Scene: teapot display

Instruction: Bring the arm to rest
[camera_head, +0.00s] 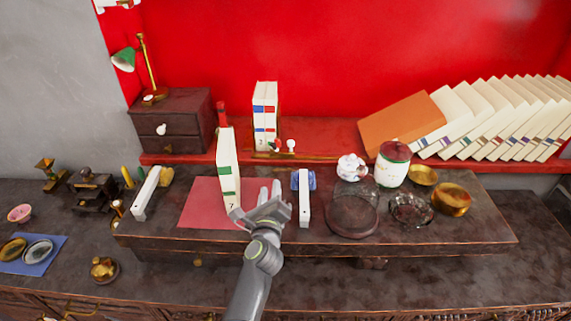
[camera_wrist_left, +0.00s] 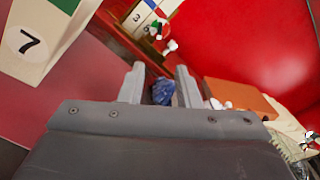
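My left gripper (camera_head: 270,190) reaches in from the bottom middle, above the front of the raised wooden shelf (camera_head: 330,243). Its two fingers point away from me and stand apart, with nothing held between them. In the left wrist view the fingers (camera_wrist_left: 160,86) show a clear gap, with a blue object (camera_wrist_left: 163,91) seen beyond it. A white book marked 7 (camera_head: 228,165) stands upright just left of the gripper; it also shows in the left wrist view (camera_wrist_left: 35,45). I cannot tell whether the gripper touches it. My right gripper is in neither view.
A red mat (camera_head: 200,205) lies under the book. A white bar-shaped object (camera_head: 304,198) stands close right of the gripper. Farther right are a glass dome (camera_head: 353,212), a white teapot (camera_head: 352,167), a lidded jar (camera_head: 392,168) and a gold bowl (camera_head: 451,199).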

